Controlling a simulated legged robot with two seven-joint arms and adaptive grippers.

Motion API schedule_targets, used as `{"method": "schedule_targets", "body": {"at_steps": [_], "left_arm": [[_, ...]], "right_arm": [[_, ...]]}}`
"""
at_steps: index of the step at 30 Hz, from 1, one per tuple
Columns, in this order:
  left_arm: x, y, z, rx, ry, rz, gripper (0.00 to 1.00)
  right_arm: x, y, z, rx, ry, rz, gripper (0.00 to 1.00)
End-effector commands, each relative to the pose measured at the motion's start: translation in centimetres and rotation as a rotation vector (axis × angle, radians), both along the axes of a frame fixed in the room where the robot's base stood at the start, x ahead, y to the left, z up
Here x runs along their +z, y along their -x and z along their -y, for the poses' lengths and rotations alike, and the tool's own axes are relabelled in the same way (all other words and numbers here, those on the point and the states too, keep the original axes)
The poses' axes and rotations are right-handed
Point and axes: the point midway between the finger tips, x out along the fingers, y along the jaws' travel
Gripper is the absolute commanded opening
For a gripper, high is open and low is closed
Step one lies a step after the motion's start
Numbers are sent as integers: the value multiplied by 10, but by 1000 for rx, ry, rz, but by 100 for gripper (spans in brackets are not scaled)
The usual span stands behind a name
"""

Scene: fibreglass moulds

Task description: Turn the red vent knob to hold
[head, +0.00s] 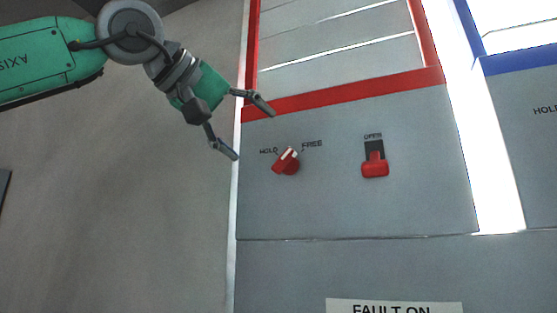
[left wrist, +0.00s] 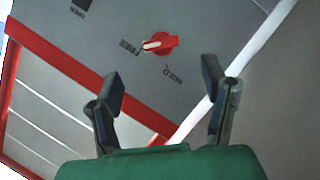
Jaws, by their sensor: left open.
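The red vent knob (head: 286,160) sits on a grey panel in the head view, between the printed words HOLD on its left and FREE on its right. Its white mark points up and right, toward FREE. In the left wrist view the knob (left wrist: 161,44) is ahead of the fingers, with its white mark toward FREE. My left gripper (head: 254,130) is open and empty, up and left of the knob in the head view, apart from it. In the left wrist view its fingers (left wrist: 162,84) are spread wide. My right gripper is not in view.
A red slide switch (head: 375,168) marked OPEN is right of the knob. A red frame (head: 345,93) borders slatted panels above. A blue-framed panel (head: 520,60) stands at the far right. A FAULT ON label (head: 394,307) is below. The panel around the knob is clear.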

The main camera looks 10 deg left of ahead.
Motion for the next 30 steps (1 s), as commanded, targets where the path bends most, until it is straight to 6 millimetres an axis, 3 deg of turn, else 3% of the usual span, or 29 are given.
{"method": "schedule_targets", "body": {"at_steps": [3,12,18,26,30], "left_arm": [[-8,-26,9,2,0,-4,67],[-21,-66,25,2,6,-1,67],[-25,-78,32,1,6,0,67],[-25,-78,36,2,3,0,67],[-25,-78,36,2,3,0,22]], "right_arm": [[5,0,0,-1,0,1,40],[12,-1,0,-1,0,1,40],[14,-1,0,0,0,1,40],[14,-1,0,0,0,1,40],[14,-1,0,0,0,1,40]]}}
